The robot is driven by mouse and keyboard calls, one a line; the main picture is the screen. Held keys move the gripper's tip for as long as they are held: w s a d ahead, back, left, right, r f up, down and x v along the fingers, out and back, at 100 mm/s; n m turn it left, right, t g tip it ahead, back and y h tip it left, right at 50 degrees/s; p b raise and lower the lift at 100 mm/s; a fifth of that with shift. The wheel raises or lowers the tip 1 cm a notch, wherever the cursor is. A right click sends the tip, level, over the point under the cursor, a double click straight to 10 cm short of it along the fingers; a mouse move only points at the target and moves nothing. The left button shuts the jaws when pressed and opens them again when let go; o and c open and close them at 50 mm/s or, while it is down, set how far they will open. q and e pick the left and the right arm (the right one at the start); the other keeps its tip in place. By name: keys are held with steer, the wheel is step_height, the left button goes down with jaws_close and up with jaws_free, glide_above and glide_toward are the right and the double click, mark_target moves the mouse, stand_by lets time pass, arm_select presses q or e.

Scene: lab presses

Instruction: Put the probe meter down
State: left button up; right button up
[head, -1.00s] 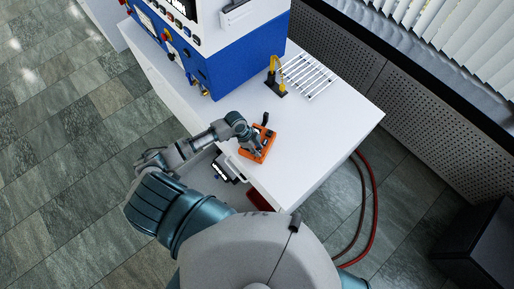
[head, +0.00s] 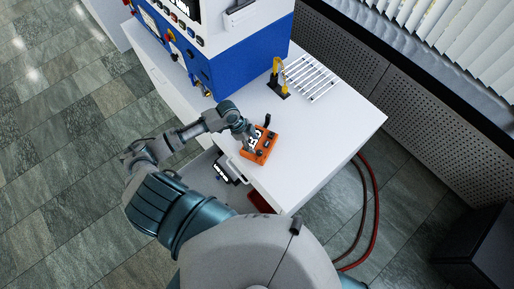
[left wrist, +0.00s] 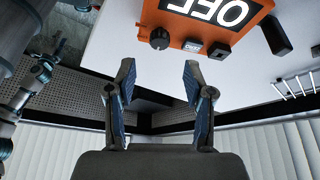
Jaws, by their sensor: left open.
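The probe meter is an orange box (head: 265,150) with a dark display and a black probe; it lies on the white bench top (head: 325,130) near its front edge. In the left wrist view the meter (left wrist: 222,48) shows its display letters, a black knob and small switches. The black probe (left wrist: 275,36) is beside it. My left gripper (head: 252,147) is at the meter's left side in the head view. In the left wrist view its two fingers (left wrist: 157,85) are apart with nothing between them, and the meter is beyond the tips.
A blue and white press (head: 240,60) stands at the back of the bench. A yellow and black holder (head: 278,78) and a white slatted rack (head: 311,78) are behind the meter. An open drawer (head: 227,168) is below the front edge. The bench's right part is clear.

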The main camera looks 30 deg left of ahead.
arm_select(q)
steer(key=v, duration=0.5)
steer(key=shift+a, duration=0.3)
steer(key=shift+d, duration=0.2)
